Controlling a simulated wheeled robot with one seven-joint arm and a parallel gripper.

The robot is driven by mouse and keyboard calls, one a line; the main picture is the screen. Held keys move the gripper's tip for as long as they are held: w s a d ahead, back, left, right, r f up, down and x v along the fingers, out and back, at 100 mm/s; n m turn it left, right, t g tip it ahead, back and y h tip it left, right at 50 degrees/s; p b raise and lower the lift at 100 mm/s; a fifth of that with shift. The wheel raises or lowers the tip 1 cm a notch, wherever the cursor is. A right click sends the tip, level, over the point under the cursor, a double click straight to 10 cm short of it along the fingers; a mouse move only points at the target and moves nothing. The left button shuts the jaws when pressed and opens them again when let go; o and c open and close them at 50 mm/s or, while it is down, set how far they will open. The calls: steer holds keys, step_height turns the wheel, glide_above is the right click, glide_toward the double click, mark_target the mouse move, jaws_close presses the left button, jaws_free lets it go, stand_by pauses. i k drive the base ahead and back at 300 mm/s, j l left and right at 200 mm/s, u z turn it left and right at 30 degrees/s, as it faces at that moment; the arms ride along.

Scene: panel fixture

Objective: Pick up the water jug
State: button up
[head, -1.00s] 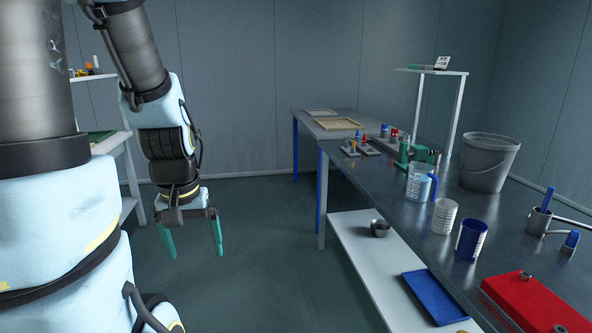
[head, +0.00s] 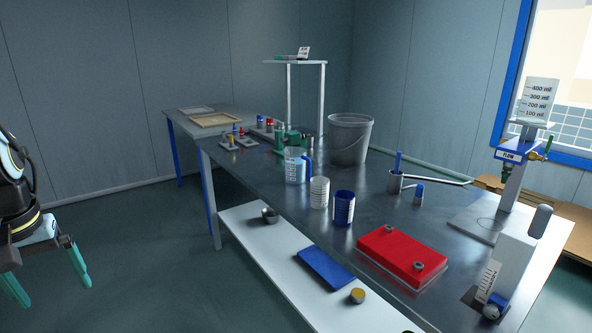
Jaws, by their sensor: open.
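The water jug (head: 295,166) is a clear measuring jug with white markings and a blue handle on its right side. It stands upright on the dark metal bench, behind a white ribbed cup (head: 319,193) and a blue cup (head: 343,208). My gripper (head: 47,290) has green fingers spread apart, pointing down, at the lower left. It is empty and far to the left of the jug, over the floor. Part of my arm is cut off by the left edge.
A grey bucket (head: 349,140) stands behind the jug. Green fixtures (head: 280,140) are close to it on the left. A red box (head: 401,257) and a tap stand (head: 515,175) are to the right. A lower white shelf (head: 262,250) juts out in front. The floor between is clear.

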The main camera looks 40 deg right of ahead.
mark_target(295, 158)
steer(key=j+z, duration=0.2)
steer(key=z, duration=2)
steer(key=i+z, duration=0.15)
steer(key=i+j, duration=0.1)
steer(key=j, duration=0.35)
steer(key=i+j, duration=0.1)
steer(key=j, duration=0.35)
steer(key=i+j, duration=0.1)
steer(key=j, duration=0.3)
steer(key=i+j+u, duration=0.1)
steer(key=j, duration=0.35)
steer(key=i+j, duration=0.1)
steer(key=j, duration=0.35)
steer(key=i+j, duration=0.15)
steer(key=j, duration=0.3)
steer(key=i+j, duration=0.1)
steer(key=j, duration=0.3)
steer(key=i+j+u, duration=0.1)
steer(key=j, duration=0.35)
